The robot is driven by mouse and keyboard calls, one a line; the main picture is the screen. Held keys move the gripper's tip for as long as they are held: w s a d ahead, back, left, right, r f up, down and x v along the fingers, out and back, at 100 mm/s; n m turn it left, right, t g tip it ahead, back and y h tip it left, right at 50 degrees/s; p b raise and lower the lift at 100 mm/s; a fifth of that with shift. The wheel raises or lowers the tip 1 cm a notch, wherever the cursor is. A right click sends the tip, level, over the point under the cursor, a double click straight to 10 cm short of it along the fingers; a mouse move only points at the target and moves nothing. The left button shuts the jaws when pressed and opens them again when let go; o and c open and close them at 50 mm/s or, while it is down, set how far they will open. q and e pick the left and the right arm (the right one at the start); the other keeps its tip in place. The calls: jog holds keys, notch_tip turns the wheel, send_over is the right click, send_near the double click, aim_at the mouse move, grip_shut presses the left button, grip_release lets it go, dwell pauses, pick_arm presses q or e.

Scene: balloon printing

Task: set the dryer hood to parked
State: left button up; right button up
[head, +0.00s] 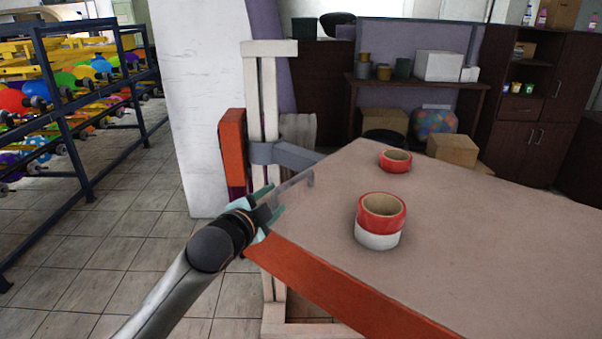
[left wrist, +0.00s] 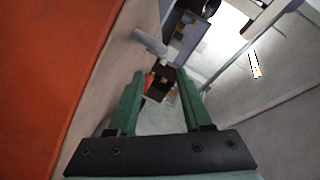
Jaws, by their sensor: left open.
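A pale upright post (head: 268,110) carries a grey collar with a grey arm (head: 290,155) reaching right. An orange box-like part (head: 232,155) is beside the post on the left; it may be the dryer hood, but I cannot tell for sure. A grey bent handle (head: 292,187) shows at the near-left edge of the brown tabletop; a grey handle-like part also shows in the left wrist view (left wrist: 150,42). My left gripper (head: 274,207) is open and close to the handle. In the left wrist view nothing shows clasped between its green fingers (left wrist: 163,92).
The tabletop (head: 470,240) has an orange edge and bears a red-and-white roll stack (head: 380,238) and a red roll (head: 395,167). A dark rack (head: 75,150) with colourful balloons stands left. Tiled floor (head: 130,250) is free between rack and table.

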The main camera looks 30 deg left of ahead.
aim_at(291, 184)
pick_arm(q)
jog(key=shift+w+a+r, duration=0.1)
jog(key=shift+w+r, duration=0.15)
jog(key=shift+w, duration=0.25)
jog(key=p+x, duration=0.1)
jog(key=x, duration=1)
jog(key=shift+w+f, duration=0.1)
jog(key=shift+w, duration=0.15)
grip_shut()
dwell(0.8)
